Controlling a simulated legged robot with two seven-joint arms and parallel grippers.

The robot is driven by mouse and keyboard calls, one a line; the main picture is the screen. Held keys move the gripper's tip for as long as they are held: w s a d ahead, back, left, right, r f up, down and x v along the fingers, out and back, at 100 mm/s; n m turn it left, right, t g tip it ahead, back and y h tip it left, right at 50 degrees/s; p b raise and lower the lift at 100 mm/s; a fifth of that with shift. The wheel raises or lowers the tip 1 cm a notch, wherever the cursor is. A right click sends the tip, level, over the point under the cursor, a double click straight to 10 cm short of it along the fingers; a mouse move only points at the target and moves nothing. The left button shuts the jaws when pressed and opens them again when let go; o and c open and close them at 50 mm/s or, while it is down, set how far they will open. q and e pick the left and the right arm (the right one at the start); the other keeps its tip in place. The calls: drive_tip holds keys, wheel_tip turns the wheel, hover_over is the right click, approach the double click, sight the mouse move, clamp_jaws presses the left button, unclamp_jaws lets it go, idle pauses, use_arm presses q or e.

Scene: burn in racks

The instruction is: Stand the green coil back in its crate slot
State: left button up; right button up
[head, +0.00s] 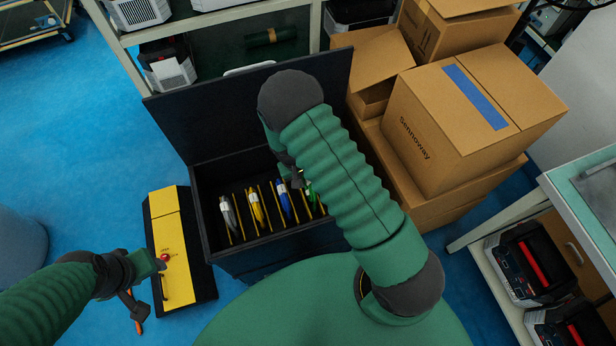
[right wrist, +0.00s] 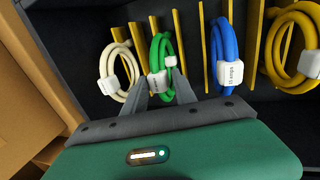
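The green coil (right wrist: 160,58), with a white tag, stands between yellow dividers in the black crate (head: 262,244). In the head view the green coil (head: 311,194) is mostly hidden by my right arm. My right gripper (right wrist: 161,82) reaches into the crate with one finger on each side of the coil's tagged part. Whether the fingers press on it is not clear. White, blue (right wrist: 227,45) and yellow (right wrist: 284,45) coils stand in other slots.
The crate's dark lid (head: 215,115) stands open behind it. Cardboard boxes (head: 465,105) are stacked close on the right. The yellow and black box (head: 166,222) with a red button sits left of the crate.

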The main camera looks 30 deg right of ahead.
drive_tip(key=shift+o, duration=0.9)
drive_tip(key=shift+d+r, duration=0.1)
drive_tip(key=p+v, duration=0.2)
drive_tip(key=v, duration=1.4)
drive_tip(key=shift+a+r+p, duration=0.2)
drive_tip(key=shift+r+p, duration=0.05)
drive_tip(key=shift+p, duration=0.1)
drive_tip(key=shift+w, duration=0.1)
